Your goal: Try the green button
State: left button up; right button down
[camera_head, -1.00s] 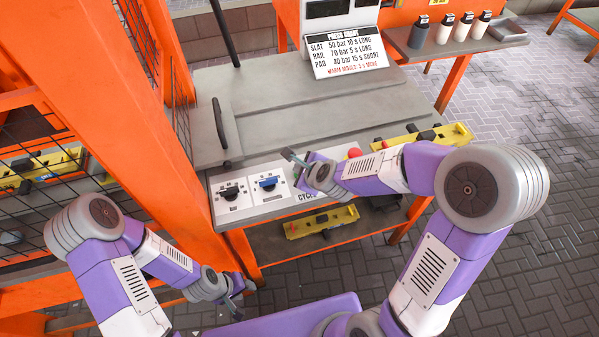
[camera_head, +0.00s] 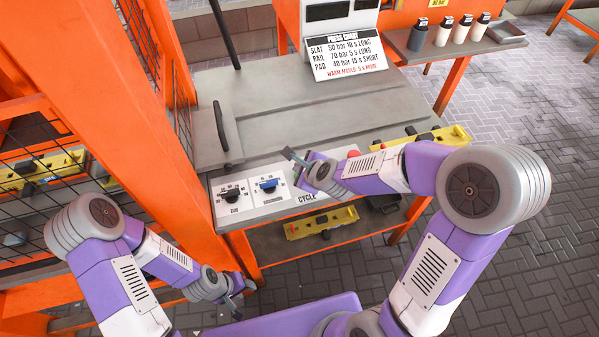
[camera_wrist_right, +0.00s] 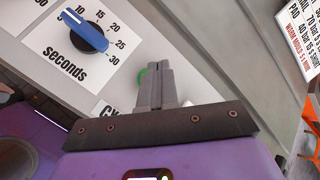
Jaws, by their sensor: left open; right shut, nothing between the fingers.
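The green button (camera_wrist_right: 142,76) shows in the right wrist view, partly hidden behind the fingers of my right gripper (camera_wrist_right: 155,66). The fingers are shut and empty, and their tips are over or just beside the button; I cannot tell whether they touch it. In the head view my right gripper (camera_head: 292,157) is above the panel's front strip, over the CYCLE label (camera_head: 307,197), and hides most of the button area. My left gripper (camera_head: 237,302) is open and empty, low and in front of the press.
A blue seconds dial (camera_head: 268,185) and a black dial (camera_head: 231,195) are left of the button. A red button (camera_head: 353,154) is to the right. A settings sign (camera_head: 345,58) stands at the back. Yellow moulds lie on the lower shelf (camera_head: 275,240) and at the right edge.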

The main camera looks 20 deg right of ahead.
notch_tip(320, 180, up, 5)
jog(key=p, duration=0.4)
jog(key=shift+p, duration=0.35)
dwell(0.7)
